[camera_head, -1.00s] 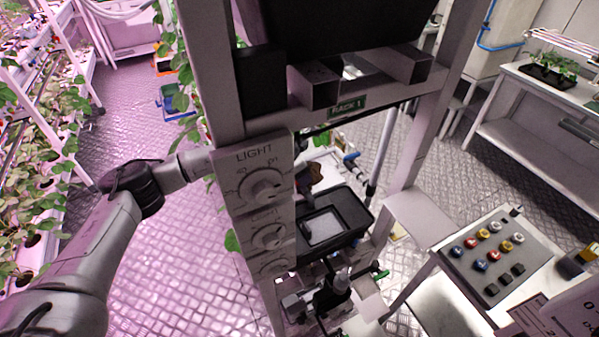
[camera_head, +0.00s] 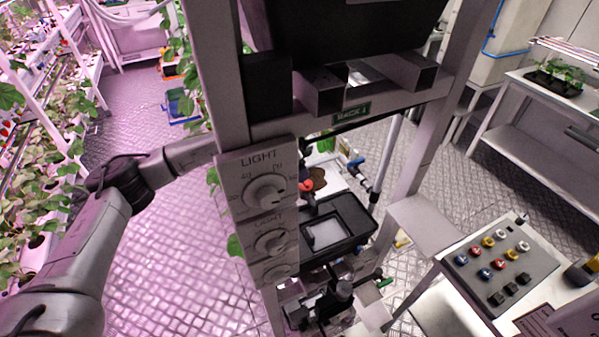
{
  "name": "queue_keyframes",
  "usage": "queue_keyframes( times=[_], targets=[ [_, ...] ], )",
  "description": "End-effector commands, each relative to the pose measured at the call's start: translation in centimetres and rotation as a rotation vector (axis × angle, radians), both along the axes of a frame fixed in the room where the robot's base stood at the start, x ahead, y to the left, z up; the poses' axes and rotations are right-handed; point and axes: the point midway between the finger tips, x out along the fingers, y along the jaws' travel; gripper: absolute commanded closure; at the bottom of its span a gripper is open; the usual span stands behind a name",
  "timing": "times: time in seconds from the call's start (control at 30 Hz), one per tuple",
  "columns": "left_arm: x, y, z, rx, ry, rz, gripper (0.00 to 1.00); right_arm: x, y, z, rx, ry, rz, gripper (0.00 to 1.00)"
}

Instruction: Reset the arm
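My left arm (camera_head: 75,255) comes in from the lower left and bends at a dark joint. Its far link (camera_head: 188,155) runs to the left edge of the rack's grey light panel (camera_head: 258,190). The panel and rack post hide its end, so I cannot see the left gripper. The panel carries a large upper dial (camera_head: 266,192) marked LIGHT and a smaller dial (camera_head: 270,242) below.
A black tray (camera_head: 335,228) with a pale insert sits inside the rack, above dark fittings (camera_head: 338,292). A button panel (camera_head: 500,260) is on the right-hand table. Planted shelves (camera_head: 45,170) line the left. The patterned floor between is open.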

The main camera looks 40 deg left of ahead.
Motion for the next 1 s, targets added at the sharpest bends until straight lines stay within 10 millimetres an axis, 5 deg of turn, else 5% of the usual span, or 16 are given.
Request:
queue_keyframes(
  times=[0.77, 1.0],
  targets=[
    [-0.4, 0.1, 1.0, -0.002, -0.001, -0.001, 0.28, 0.0, -0.2, 0.0, -0.007, 0.0, 0.005, 0.57],
    [-0.6, -2.3, 0.1, -0.217, -0.058, -0.002, 0.28, 0.0, -0.1, 0.1, -0.002, 0.0, 0.001, 0.57]
  ],
)
